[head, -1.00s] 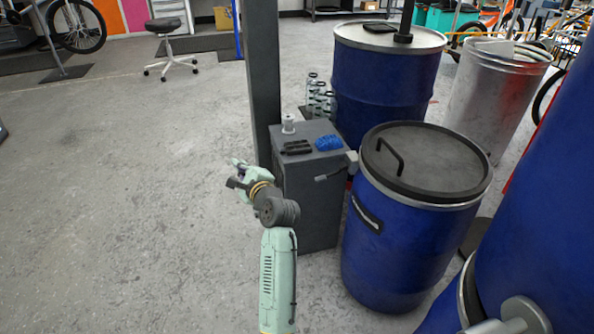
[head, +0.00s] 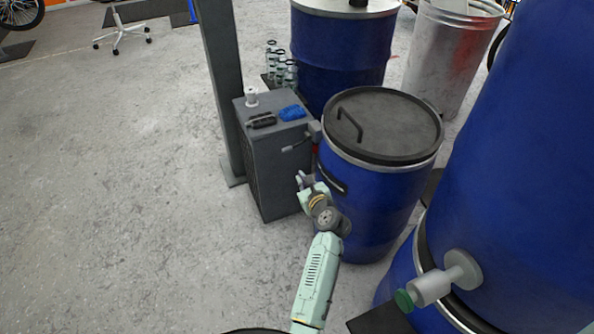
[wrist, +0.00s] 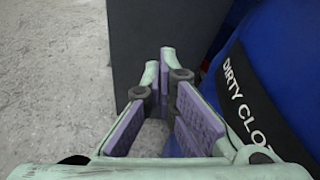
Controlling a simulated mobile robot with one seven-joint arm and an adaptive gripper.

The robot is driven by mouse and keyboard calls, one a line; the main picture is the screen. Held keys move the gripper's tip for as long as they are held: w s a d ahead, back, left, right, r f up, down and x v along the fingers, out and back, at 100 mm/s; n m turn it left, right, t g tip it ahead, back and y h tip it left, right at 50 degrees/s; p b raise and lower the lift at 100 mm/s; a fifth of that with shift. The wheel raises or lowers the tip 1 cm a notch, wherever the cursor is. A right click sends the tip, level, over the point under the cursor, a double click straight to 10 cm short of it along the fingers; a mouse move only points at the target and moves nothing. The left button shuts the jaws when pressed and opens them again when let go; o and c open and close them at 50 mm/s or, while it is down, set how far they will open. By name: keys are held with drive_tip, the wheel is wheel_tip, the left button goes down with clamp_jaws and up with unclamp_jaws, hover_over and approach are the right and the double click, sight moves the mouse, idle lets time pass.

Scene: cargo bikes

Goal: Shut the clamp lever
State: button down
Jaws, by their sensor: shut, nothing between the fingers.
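A blue drum (head: 372,198) with a dark lid and a pale rim band stands right of centre in the head view. A small grey lever (head: 297,143) points left from a grey block (head: 315,131) at the left of its rim, standing out from the drum in front of the cabinet. My gripper (head: 303,180) is below the lever, beside the drum's left side. In the wrist view, my gripper (wrist: 166,62) is shut and empty, with the drum's label (wrist: 245,100) reading "DIRTY CLO" to its right. The lever is not visible there.
A grey cabinet (head: 268,170) stands close left of the drum, with a blue item (head: 292,112) and dark items on top. A grey post (head: 218,85) is behind it. Another blue drum (head: 338,50) is behind. A large blue drum (head: 500,150) fills the right. The left floor is clear.

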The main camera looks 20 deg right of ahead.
drive_tip(key=w+r+p, duration=0.1)
drive_tip(key=w, duration=0.7)
drive_tip(key=shift+w+a, duration=0.25)
drive_tip(key=shift+a+r+m+p, duration=0.3)
drive_tip(key=shift+r+p, duration=0.05)
drive_tip(key=shift+p, duration=0.15)
